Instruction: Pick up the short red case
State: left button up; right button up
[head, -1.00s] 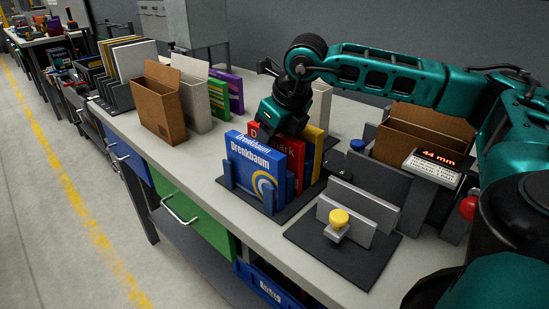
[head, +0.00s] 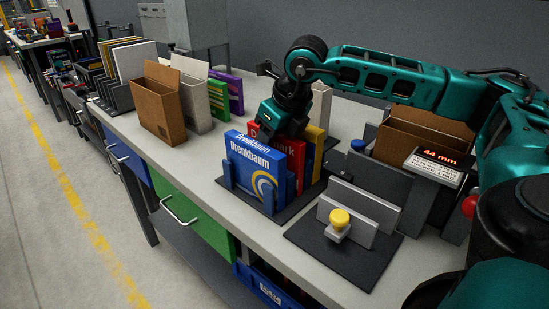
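The red case (head: 294,150) stands upright in a dark holder on the workbench. A blue "Drenkbaum" case (head: 252,165) stands in front of it and a yellow case (head: 318,143) behind it. My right arm reaches in from the right, and my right gripper (head: 281,132) points down at the top of the red case, covering part of its lettering. Its fingertips are hidden against the cases, so I cannot tell whether it is open or shut. My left gripper is not in view.
A grey fixture with a yellow knob (head: 340,218) stands to the right on a dark plate. A cardboard box (head: 425,137) and a display reading 44 mm (head: 437,160) are farther right. Brown (head: 158,108) and white file boxes stand to the left. Bare bench lies left of the holder.

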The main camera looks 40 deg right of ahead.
grip_shut()
jog(key=shift+r, duration=0.15)
dwell(0.4)
